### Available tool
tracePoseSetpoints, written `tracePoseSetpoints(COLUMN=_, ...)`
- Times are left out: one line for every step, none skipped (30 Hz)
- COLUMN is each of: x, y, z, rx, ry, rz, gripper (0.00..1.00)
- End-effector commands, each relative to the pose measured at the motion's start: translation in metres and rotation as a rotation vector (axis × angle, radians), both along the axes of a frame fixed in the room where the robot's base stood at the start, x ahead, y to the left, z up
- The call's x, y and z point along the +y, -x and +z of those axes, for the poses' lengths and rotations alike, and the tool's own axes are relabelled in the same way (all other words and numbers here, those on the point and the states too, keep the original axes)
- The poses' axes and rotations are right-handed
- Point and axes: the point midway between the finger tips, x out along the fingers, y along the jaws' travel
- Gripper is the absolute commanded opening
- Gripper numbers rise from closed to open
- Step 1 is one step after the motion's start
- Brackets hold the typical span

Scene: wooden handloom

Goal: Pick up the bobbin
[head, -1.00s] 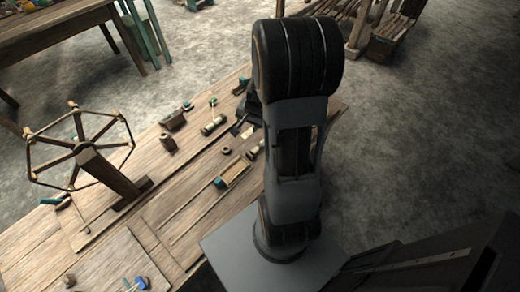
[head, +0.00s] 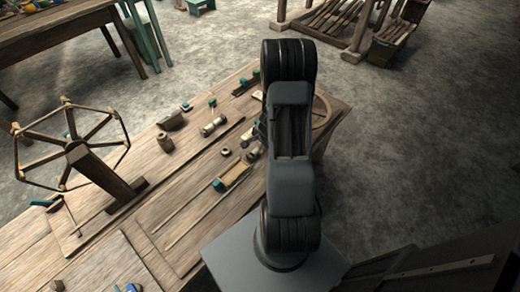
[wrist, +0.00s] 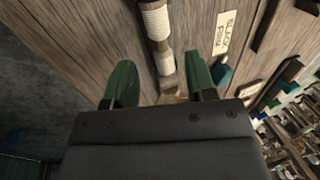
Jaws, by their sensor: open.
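In the wrist view the bobbin (wrist: 156,22), a slim wooden rod wound with cream thread, lies on the wooden tabletop. It runs from the top edge down to between the fingers of my gripper (wrist: 160,62). The green fingers are apart, one on each side of its near end, with a gap to each. Whether the fingertips are level with it or above it I cannot tell. In the head view my arm hides most of the gripper. A pale-wound spool (head: 213,126) lies on the tabletop left of my arm; I cannot tell if it is the same piece.
A label reading "SLACK FIRM" (wrist: 224,32) lies right of the bobbin. A spoked wooden wheel (head: 72,146) stands at the left of the table. A small tray (head: 232,178) and a round wooden pot (head: 166,142) stand on the tabletop (head: 185,195).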

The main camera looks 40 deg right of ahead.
Motion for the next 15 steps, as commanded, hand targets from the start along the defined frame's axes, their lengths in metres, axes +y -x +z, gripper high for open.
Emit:
tracePoseSetpoints(x=0.000, y=-0.001, z=-0.004, rx=0.000, ry=0.000, rz=0.001, gripper=0.51)
tracePoseSetpoints(x=0.000, y=-0.002, z=-0.007, rx=0.000, ry=-0.001, rz=0.001, gripper=0.51)
tracePoseSetpoints(x=0.000, y=-0.003, z=-0.012, rx=0.001, ry=-0.001, rz=0.000, gripper=0.51)
tracePoseSetpoints(x=0.001, y=-0.004, z=-0.017, rx=0.001, ry=-0.002, rz=0.001, gripper=0.51)
tracePoseSetpoints(x=0.001, y=-0.005, z=-0.022, rx=0.001, ry=-0.002, rz=0.001, gripper=0.51)
tracePoseSetpoints(x=0.001, y=-0.006, z=-0.027, rx=0.001, ry=-0.003, rz=0.001, gripper=0.51)
tracePoseSetpoints(x=0.001, y=-0.007, z=-0.031, rx=0.002, ry=-0.002, rz=0.001, gripper=0.51)
tracePoseSetpoints(x=0.001, y=-0.009, z=-0.035, rx=0.001, ry=-0.001, rz=0.001, gripper=0.51)
tracePoseSetpoints(x=0.001, y=-0.010, z=-0.039, rx=0.000, ry=-0.001, rz=0.001, gripper=0.51)
tracePoseSetpoints(x=0.001, y=-0.011, z=-0.042, rx=0.000, ry=-0.001, rz=0.000, gripper=0.51)
tracePoseSetpoints(x=0.002, y=-0.011, z=-0.045, rx=0.001, ry=-0.001, rz=0.001, gripper=0.51)
tracePoseSetpoints(x=0.002, y=-0.012, z=-0.047, rx=0.000, ry=0.000, rz=0.002, gripper=0.51)
tracePoseSetpoints(x=0.002, y=-0.013, z=-0.048, rx=0.000, ry=0.000, rz=0.002, gripper=0.51)
tracePoseSetpoints(x=0.002, y=-0.013, z=-0.049, rx=0.000, ry=0.000, rz=0.001, gripper=0.51)
tracePoseSetpoints(x=0.002, y=-0.014, z=-0.050, rx=0.000, ry=0.000, rz=0.001, gripper=0.51)
